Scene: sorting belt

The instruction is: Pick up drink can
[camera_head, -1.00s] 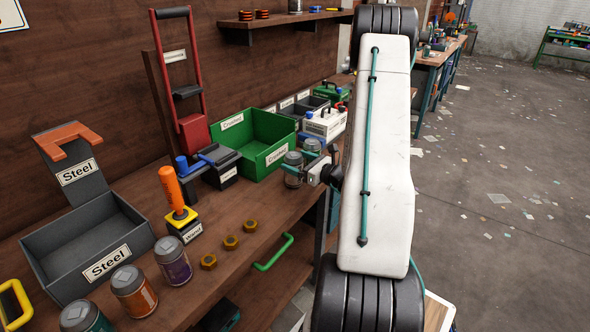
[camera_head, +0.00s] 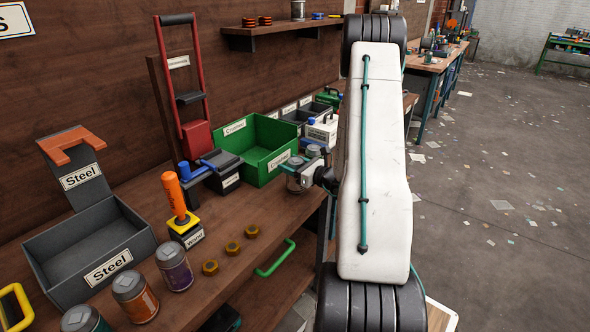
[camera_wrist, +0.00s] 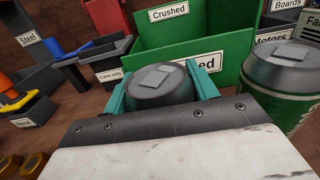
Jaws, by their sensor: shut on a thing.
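My gripper (camera_wrist: 160,92) is shut on a drink can (camera_wrist: 158,84) with a dark grey top, one teal finger on each side of it in the wrist view. In the head view the gripper (camera_head: 297,172) and this can are small and partly hidden by each other, at the bench's right edge in front of the green bin. A second can (camera_wrist: 282,85), green with a grey top, stands just to the right in the wrist view. I cannot tell whether the held can still touches the bench.
The green "Crushed" bin (camera_head: 236,132) stands right behind the gripper. Three cans, including an orange one (camera_head: 135,298), stand at the front left by the grey "Steel" bin (camera_head: 67,252).

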